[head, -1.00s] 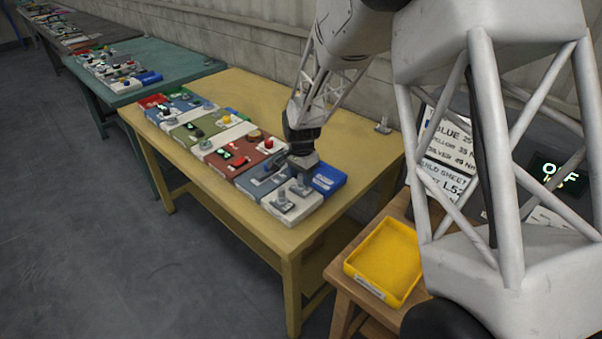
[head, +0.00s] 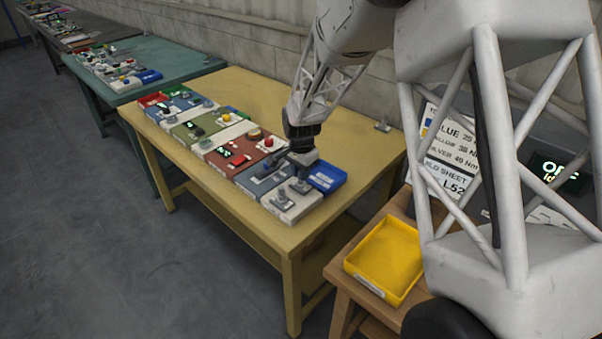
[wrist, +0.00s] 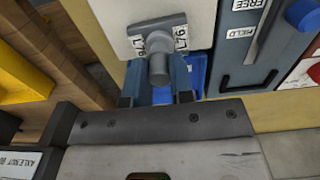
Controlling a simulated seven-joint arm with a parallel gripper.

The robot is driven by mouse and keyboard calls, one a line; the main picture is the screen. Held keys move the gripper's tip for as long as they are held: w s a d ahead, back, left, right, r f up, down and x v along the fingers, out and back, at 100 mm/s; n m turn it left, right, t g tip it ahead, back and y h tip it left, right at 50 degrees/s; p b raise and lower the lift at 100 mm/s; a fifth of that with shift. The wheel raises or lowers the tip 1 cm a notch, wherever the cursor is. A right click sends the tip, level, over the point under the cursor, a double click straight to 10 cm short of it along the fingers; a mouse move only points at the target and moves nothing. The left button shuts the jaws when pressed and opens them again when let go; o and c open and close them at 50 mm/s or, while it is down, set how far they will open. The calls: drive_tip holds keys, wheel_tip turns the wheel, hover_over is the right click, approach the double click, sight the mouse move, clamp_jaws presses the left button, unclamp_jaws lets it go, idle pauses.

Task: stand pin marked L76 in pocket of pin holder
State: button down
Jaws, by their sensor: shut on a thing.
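My gripper (head: 302,160) is low over the near end of the row of panels on the yellow table. In the wrist view its two fingers (wrist: 157,72) are on either side of a grey round pin (wrist: 158,62), and they are shut on it. Behind the pin is a grey squarish piece (wrist: 155,24) at a white panel (wrist: 120,32). Labels that seem to read L76, turned over, lie on both sides of the pin. The white panel is also in the head view (head: 292,208), with grey pieces on it. I cannot tell how deep the pin sits or which piece is the holder.
A dark panel (wrist: 262,60) marked FREE and HELD, with a blue handle, adjoins the white panel. A blue tray (head: 326,177) is close behind the gripper. A yellow tray (head: 385,258) stands on a wooden stand at right. The table's back is mostly clear.

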drive_tip(key=shift+r, duration=1.5)
drive_tip(key=w+a+r, duration=0.1)
drive_tip(key=w+r, duration=0.1)
drive_tip(key=w, duration=0.6)
drive_tip(key=w+a+r, duration=0.1)
drive_tip(key=w+r, duration=0.2)
drive_tip(key=w, duration=0.6)
drive_tip(key=shift+a+m, duration=0.3)
drive_tip(key=shift+f, duration=0.25)
drive_tip(key=shift+f, duration=3.7)
drive_tip(key=shift+f, duration=0.1)
drive_tip(key=c, duration=0.9)
unclamp_jaws()
